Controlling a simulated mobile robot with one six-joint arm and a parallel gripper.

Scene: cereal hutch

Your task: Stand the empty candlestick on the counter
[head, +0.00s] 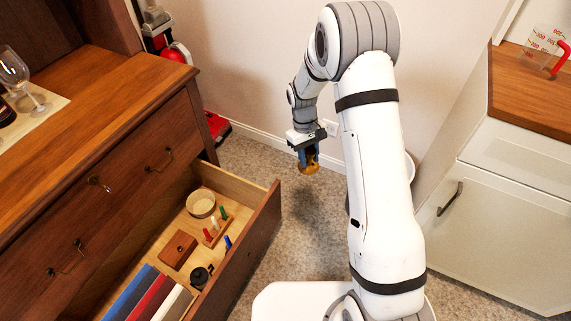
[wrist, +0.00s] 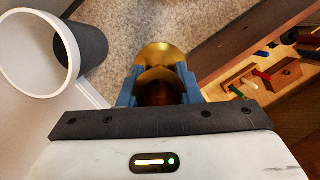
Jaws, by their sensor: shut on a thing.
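My gripper (head: 307,152) hangs in the air over the carpet, between the open drawer and the white cabinet. It is shut on a brass candlestick (head: 309,167). In the wrist view, the candlestick (wrist: 154,54) sits between the blue fingers of my gripper (wrist: 158,76), showing a round gold disc and a cup-like part. No candle shows in it, though part of it is hidden by the fingers. The counter (head: 531,92) is the wooden top of the white cabinet at the right, well apart from my gripper.
A measuring jug (head: 541,48) with a red handle stands on the counter. The open drawer (head: 262,215) holds a round tin, a wooden block, coloured pegs, a black object and folded cloths. A wine glass (head: 20,75) stands on the hutch. A white bin (wrist: 40,52) stands near the wall.

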